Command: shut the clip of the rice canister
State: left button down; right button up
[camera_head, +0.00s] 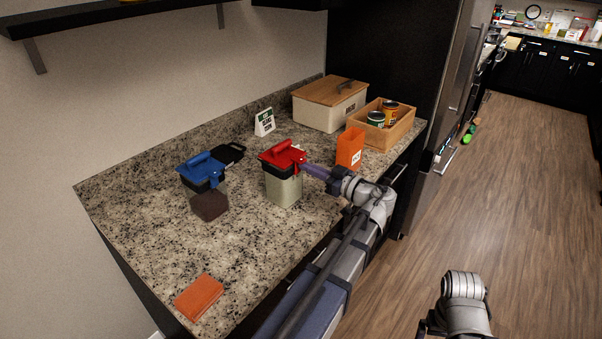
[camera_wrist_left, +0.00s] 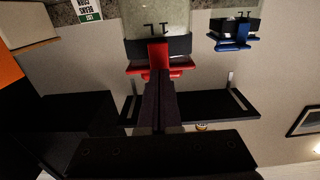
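A pale green canister (camera_head: 284,190) with a red lid (camera_head: 281,152) stands upright on the counter. No readable label shows which canister is rice. Its red clip (camera_head: 299,166) is on the side facing my left gripper. In the left wrist view, which is upside down, the red clip (camera_wrist_left: 158,54) lies against the dark band below the lid. My left gripper (camera_head: 310,169) has its fingers together, with the tips at the clip, touching or nearly so. The fingers hide part of the clip. My right arm shows at the lower right of the head view; its fingers are not clear.
A blue-lidded canister (camera_head: 201,170) stands left, behind a brown block (camera_head: 209,206). An orange box (camera_head: 350,148) stands close behind my left wrist. A wooden crate (camera_head: 400,130) with cans, a lidded bin (camera_head: 328,108) and a small sign (camera_head: 264,122) are farther back. An orange block (camera_head: 199,297) lies in front.

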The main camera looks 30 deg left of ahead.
pick_arm(q)
jog(key=shift+f, duration=0.2)
jog(key=shift+f+b, duration=0.45)
jog(key=shift+b, duration=0.2)
jog(key=d, duration=0.7)
jog(key=shift+s, duration=0.3)
